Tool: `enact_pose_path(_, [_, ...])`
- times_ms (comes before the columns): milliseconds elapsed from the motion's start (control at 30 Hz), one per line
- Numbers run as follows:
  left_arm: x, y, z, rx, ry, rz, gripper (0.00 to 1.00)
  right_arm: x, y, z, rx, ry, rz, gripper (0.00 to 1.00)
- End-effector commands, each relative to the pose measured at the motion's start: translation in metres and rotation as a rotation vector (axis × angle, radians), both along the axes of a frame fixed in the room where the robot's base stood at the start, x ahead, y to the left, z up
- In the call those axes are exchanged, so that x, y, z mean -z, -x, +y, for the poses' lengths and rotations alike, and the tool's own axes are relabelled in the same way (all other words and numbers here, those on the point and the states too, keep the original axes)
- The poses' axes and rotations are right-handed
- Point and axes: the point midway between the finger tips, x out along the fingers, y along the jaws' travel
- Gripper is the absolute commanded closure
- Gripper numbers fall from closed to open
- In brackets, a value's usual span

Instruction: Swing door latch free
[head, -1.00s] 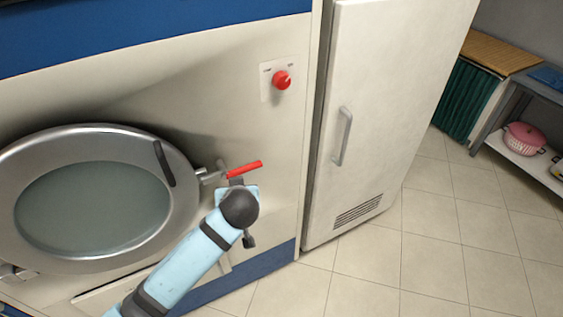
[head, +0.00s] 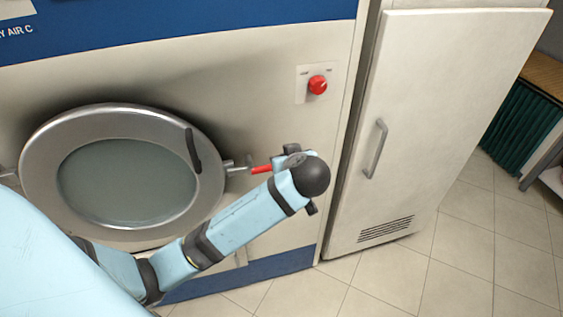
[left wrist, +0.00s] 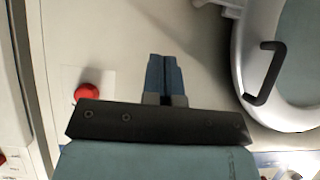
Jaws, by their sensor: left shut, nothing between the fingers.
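The round grey door (head: 62,205) with its glass window sits closed in the machine front in the head view. A black handle (head: 193,150) is on its right rim; it also shows in the left wrist view (left wrist: 265,72). The latch, a metal stub with a red lever (head: 261,169), sticks out right of the rim. In the left wrist view the blue fingers (left wrist: 164,78) are together and empty. I cannot make out the lever there.
A red knob (head: 317,85) is on the panel above my gripper, also in the left wrist view (left wrist: 87,91). A tall white cabinet (head: 440,110) with a grey handle stands to the right. The tiled floor (head: 410,280) in front is clear.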

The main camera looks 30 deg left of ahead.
Motion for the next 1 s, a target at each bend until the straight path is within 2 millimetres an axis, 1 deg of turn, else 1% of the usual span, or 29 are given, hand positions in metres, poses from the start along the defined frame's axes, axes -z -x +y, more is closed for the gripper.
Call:
enact_pose_path(167, [0.012, -0.013, 0.018, -0.002, -0.005, 0.002, 1.0, -0.007, 0.0, -0.001, 0.0, 0.001, 0.0, 0.57])
enact_pose_path(500, [0.051, -0.053, 0.063, -0.002, -0.004, 0.003, 1.0, -0.022, 0.001, -0.003, 0.006, 0.006, -0.002, 0.57])
enact_pose_path(600, [0.068, -0.054, 0.064, 0.001, -0.003, 0.003, 1.0, -0.026, 0.002, -0.005, 0.011, 0.004, 0.001, 0.57])
enact_pose_path(733, [0.083, -0.056, 0.066, 0.0, -0.001, 0.002, 1.0, -0.027, 0.002, -0.005, 0.023, -0.003, 0.008, 0.57])
enact_pose_path(833, [0.089, -0.056, 0.067, 0.0, -0.001, 0.001, 1.0, -0.025, 0.002, -0.005, 0.036, -0.012, 0.015, 0.57])
enact_pose_path(1000, [0.093, -0.057, 0.067, 0.0, 0.001, 0.001, 1.0, -0.022, 0.002, -0.003, 0.044, -0.019, 0.02, 0.57])
